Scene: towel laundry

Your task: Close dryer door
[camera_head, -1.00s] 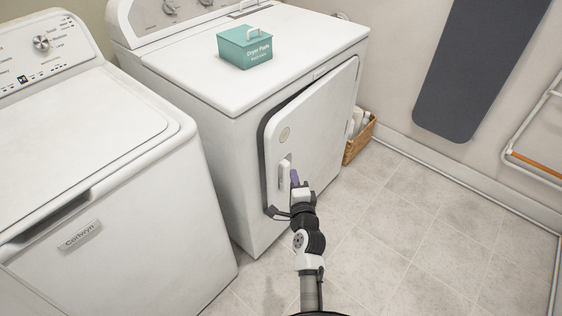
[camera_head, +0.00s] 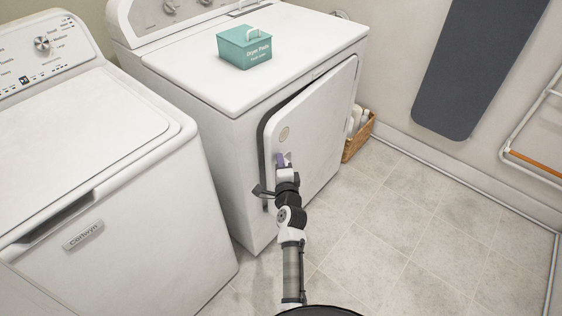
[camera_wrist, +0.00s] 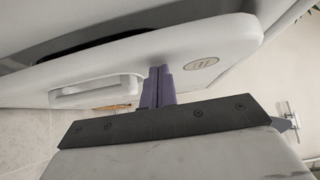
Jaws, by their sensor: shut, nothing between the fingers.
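The white dryer door (camera_head: 322,128) is slightly ajar, with a dark gap along its top and left edges against the dryer (camera_head: 225,135). In the wrist view the door (camera_wrist: 215,45) spans the upper part, with a pale handle (camera_wrist: 95,92) at its left and a dark gap behind the door. My gripper (camera_head: 283,160) is at the door's outer face near its left edge. Its purple fingers (camera_wrist: 158,88) are together with nothing between them, beside the handle. Their tips are at or very near the door; contact is not certain. My gripper hides the handle in the head view.
A teal dryer-pods box (camera_head: 245,47) sits on the dryer. A white washer (camera_head: 100,170) stands at the left. A wicker basket (camera_head: 358,138) with bottles is beyond the door by the wall. The tiled floor (camera_head: 410,220) at the right is clear.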

